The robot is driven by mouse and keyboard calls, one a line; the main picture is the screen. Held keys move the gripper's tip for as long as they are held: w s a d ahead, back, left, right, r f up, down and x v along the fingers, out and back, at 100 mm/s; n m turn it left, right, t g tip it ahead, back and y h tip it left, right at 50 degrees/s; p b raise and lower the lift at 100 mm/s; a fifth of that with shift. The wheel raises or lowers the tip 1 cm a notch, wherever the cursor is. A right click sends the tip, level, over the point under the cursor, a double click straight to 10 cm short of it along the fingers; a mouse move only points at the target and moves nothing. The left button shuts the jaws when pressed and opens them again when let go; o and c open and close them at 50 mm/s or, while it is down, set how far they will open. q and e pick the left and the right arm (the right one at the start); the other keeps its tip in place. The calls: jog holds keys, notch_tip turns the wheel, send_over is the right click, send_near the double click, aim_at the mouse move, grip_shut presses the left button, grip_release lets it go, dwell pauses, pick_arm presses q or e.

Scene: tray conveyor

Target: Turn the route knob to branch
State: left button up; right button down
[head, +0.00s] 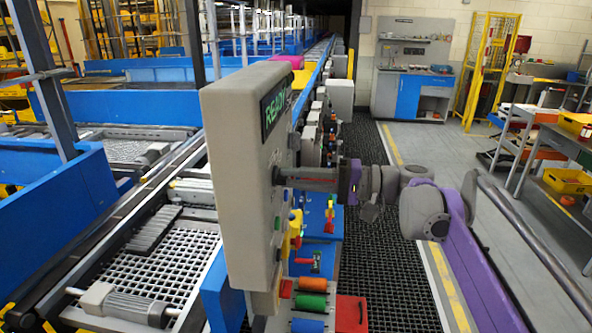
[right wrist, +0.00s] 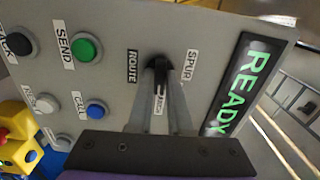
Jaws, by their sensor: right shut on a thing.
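The route knob (right wrist: 158,64) is a black knob on a grey control panel (right wrist: 115,30). In the right wrist view it sits between a ROUTE label at its left and a SPUR label at its right; a small label between my fingers is hard to read. My right gripper (right wrist: 159,84) is shut on the knob, one finger on each side, and partly hides it. Which label the knob points at I cannot tell. In the head view the right gripper (head: 284,178) reaches the panel (head: 232,150) from the right. My left gripper is not in view.
A display (right wrist: 241,84) on the panel reads READY in green. A green SEND button (right wrist: 87,48) and a blue button (right wrist: 96,110) are near the knob. A red box (head: 351,314) stands below the panel. Dark matting (head: 385,260) lies clear to the right.

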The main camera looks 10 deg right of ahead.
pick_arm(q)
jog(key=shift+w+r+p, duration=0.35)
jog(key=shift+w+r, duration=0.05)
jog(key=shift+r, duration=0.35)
pick_arm(e)
jog(key=shift+n, duration=0.8)
jog(key=c, duration=0.8)
grip_release()
jog(key=shift+c, duration=0.2)
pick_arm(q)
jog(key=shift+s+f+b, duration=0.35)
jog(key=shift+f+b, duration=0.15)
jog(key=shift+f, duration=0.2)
pick_arm(e)
jog(key=v, duration=1.1)
jog(key=shift+a, duration=0.15)
